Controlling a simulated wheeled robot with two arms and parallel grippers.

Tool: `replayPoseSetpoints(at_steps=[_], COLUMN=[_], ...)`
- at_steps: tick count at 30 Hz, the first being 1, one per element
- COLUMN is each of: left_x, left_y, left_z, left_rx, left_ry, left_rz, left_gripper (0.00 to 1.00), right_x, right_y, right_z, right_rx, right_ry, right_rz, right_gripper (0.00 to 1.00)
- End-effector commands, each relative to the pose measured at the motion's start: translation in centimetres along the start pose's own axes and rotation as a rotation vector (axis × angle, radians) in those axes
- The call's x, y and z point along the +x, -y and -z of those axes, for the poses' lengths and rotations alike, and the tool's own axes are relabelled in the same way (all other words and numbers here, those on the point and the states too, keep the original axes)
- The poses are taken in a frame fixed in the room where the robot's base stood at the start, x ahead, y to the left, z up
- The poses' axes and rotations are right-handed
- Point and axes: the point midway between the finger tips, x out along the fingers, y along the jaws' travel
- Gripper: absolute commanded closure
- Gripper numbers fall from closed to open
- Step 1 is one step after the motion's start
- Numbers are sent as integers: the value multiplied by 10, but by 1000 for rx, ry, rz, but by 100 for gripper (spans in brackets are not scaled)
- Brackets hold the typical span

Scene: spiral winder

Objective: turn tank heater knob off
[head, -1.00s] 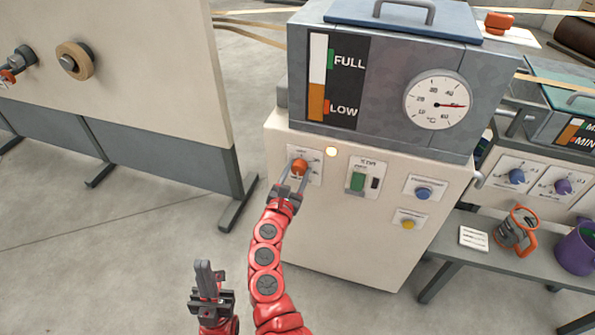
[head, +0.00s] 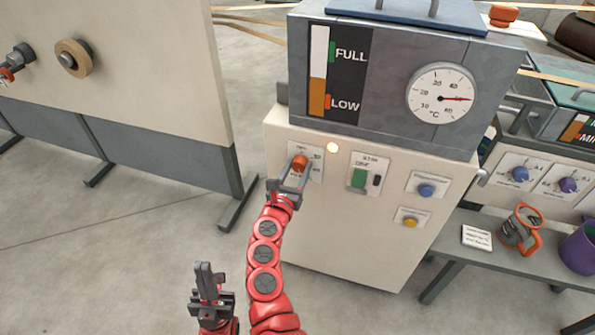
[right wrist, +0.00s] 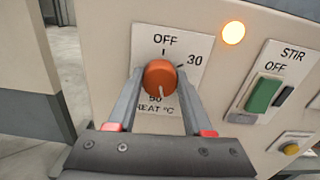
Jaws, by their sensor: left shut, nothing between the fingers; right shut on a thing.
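The orange heater knob (head: 299,163) sits on a white label plate on the front of the tank cabinet. In the right wrist view the knob (right wrist: 160,77) is close up, with OFF above it, 30 to the upper right and 50 below. A pale mark shows on its lower part. My right gripper (head: 296,172) is shut on the knob, one finger at each side; the fingers also show in the right wrist view (right wrist: 159,92). My left gripper (head: 204,268) is shut and empty, low in the head view, away from the cabinet.
A lit orange lamp (head: 332,147) is right of the knob. The green STIR switch (head: 359,177), blue knob (head: 427,191) and yellow knob (head: 410,222) lie further right. The tank's dial (head: 441,93) is above. A bench with an orange-handled jug (head: 520,229) stands right.

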Motion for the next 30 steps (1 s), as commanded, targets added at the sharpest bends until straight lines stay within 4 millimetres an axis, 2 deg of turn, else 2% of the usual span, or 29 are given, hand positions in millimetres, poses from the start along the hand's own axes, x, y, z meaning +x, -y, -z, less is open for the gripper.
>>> replayPoseSetpoints(at_steps=[14,30], left_x=[17,52], left_y=[1,3], left_z=[3,9], left_rx=[0,0], left_ry=[0,0], left_rz=[0,0], left_gripper=[100,100], right_x=[0,0], right_y=[-1,-1], right_z=[-2,-3], right_rx=[-456,-969], right_ry=[-1,0], right_rz=[0,-1], right_gripper=[100,100])
